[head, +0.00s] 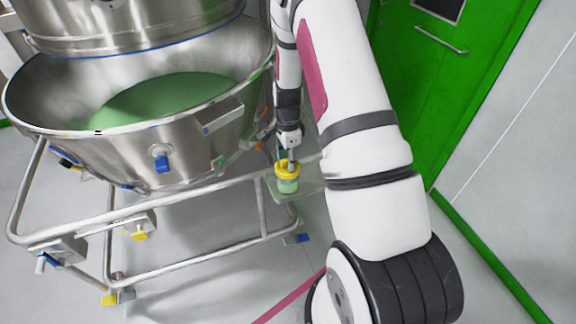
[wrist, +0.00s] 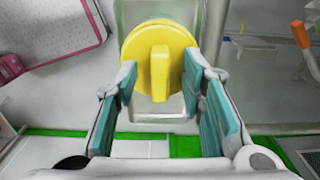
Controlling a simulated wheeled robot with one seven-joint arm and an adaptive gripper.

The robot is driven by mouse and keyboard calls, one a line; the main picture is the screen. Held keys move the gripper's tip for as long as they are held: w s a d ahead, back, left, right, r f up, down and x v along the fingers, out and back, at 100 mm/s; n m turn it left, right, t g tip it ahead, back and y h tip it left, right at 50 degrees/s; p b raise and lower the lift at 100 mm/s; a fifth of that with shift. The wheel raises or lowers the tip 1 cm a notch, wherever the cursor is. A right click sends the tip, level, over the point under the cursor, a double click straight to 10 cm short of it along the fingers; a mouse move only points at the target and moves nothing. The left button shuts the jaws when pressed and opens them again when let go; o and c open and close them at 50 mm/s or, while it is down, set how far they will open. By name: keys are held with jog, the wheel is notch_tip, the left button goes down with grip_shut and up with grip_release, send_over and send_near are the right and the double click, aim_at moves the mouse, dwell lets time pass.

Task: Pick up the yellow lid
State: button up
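The yellow lid (wrist: 133,47) is a round disc with a raised bar handle across it. In the wrist view it lies at the top middle, in front of and between the teal-padded fingers. My gripper (wrist: 160,98) is open, with one finger on each side of the lid's handle and a visible gap to the handle on both sides. In the head view the yellow lid (head: 283,168) sits on top of a small greenish container (head: 287,185), upright on a small shelf.
A large steel bowl (head: 190,150) with green contents stands on a tubular wheeled frame (head: 190,268), left of and close to the small shelf (head: 308,184). A green door (head: 425,85) and wall are at right. Grey floor is open in front.

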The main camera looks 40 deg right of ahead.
grip_shut()
jog(key=shift+r, duration=0.1)
